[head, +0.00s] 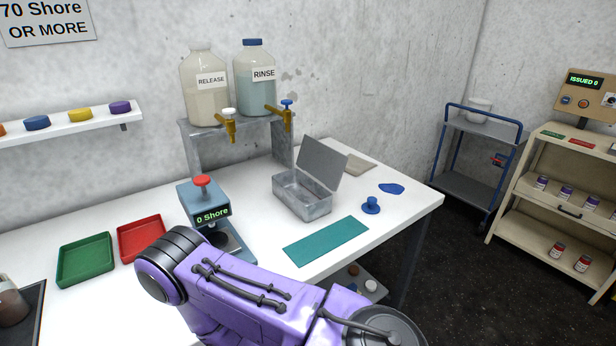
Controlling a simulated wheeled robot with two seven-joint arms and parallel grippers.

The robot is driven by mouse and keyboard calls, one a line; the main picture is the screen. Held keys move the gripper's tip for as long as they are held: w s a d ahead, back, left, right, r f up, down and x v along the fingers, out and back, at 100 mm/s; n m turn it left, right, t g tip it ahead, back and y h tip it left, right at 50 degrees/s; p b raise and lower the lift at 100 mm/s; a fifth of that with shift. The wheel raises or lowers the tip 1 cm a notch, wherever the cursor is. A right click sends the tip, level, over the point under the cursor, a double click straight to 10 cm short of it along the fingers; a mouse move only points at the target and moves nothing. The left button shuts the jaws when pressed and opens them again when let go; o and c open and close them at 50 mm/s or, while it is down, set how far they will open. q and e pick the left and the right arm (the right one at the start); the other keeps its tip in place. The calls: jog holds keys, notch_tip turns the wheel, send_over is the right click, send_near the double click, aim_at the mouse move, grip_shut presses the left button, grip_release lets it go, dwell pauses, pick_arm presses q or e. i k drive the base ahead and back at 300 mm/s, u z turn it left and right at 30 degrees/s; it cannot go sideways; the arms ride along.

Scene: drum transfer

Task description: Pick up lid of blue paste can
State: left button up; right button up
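A small blue knobbed piece (371,206) stands on the white table near its right end. A flat, irregular blue piece (391,188) lies just behind it. I cannot tell whether either is the lid of the blue paste can, and no can is plainly recognisable on the table. Small items, one white-topped (370,286) and a bluish one, show partly on a low shelf below the table edge, too small to identify. My purple arm crosses the bottom of the view; neither of my grippers is in view.
On the white table (410,207) are a teal mat (326,241), an open metal box (303,197), a hardness gauge (204,207), a green tray (85,260) and a red tray (141,239). Two jugs stand behind. A blue-framed cart (473,125) and a beige shelf stand right.

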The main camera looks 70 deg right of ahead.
aim_at(371, 207)
jog(key=u, duration=0.6)
jog(key=k, duration=0.7)
jog(key=u, duration=1.35)
jog(key=k, duration=0.8)
jog(key=u, duration=0.65)
jog(key=k, duration=0.95)
jog(key=z, duration=0.8)
jog(key=k, duration=0.7)
jog(key=z, duration=0.85)
